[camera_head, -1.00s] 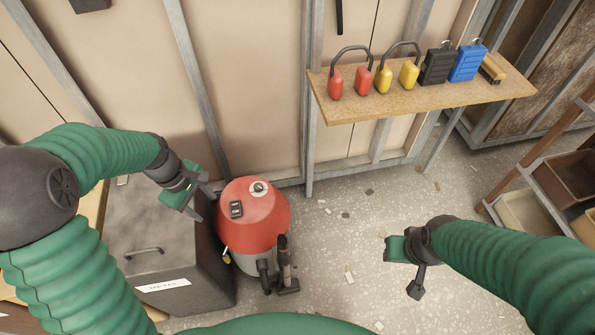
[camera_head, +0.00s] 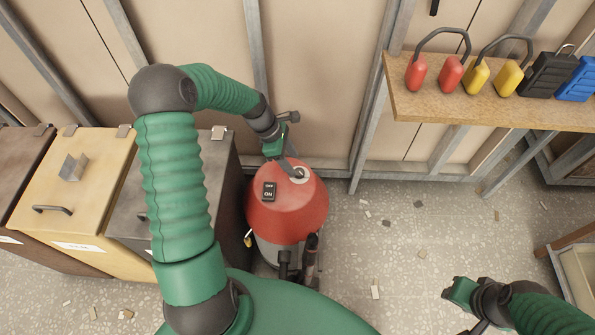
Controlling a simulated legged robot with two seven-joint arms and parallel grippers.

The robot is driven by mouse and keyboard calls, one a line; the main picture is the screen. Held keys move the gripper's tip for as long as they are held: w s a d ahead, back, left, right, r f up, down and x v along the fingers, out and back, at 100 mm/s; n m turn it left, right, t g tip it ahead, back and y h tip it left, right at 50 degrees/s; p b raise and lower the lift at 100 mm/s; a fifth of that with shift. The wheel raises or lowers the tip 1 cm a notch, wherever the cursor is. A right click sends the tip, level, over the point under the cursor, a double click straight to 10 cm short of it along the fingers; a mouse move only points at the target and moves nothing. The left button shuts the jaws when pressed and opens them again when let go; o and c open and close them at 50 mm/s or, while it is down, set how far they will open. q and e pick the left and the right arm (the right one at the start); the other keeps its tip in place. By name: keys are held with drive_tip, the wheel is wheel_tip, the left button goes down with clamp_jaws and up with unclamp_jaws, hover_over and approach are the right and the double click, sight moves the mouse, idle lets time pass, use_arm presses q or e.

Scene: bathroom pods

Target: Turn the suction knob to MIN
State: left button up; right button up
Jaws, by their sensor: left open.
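The red vacuum (camera_head: 295,215) stands on the floor against the wall, with a grey lower body. The suction knob (camera_head: 299,174) is a small pale dial on top of its red lid, partly hidden by my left gripper. An ON/OFF switch (camera_head: 269,191) sits on the lid to the left of the knob. My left gripper (camera_head: 290,167) is open, with its fingers right at the knob; I cannot tell whether they touch it. The knob's pointer and markings are too small to read. My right gripper (camera_head: 468,302) hangs over the floor at the lower right, away from the vacuum; its fingers are unclear.
Bins, brown, yellow (camera_head: 85,190) and dark grey (camera_head: 215,180), stand left of the vacuum. A wooden shelf (camera_head: 430,105) on the wall at right holds earmuffs and padlock-like cases. Debris is scattered on the floor (camera_head: 400,220); the floor right of the vacuum is otherwise open.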

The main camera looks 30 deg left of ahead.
sight(299, 171)
use_arm(q)
drive_tip(key=b+x, duration=0.1)
drive_tip(key=x, duration=0.3)
drive_tip(key=shift+f, duration=0.2)
drive_tip(key=shift+d, duration=0.25)
drive_tip(key=shift+c, duration=0.4)
drive_tip(key=shift+a, duration=0.15)
drive_tip(key=c, duration=0.5)
clamp_jaws()
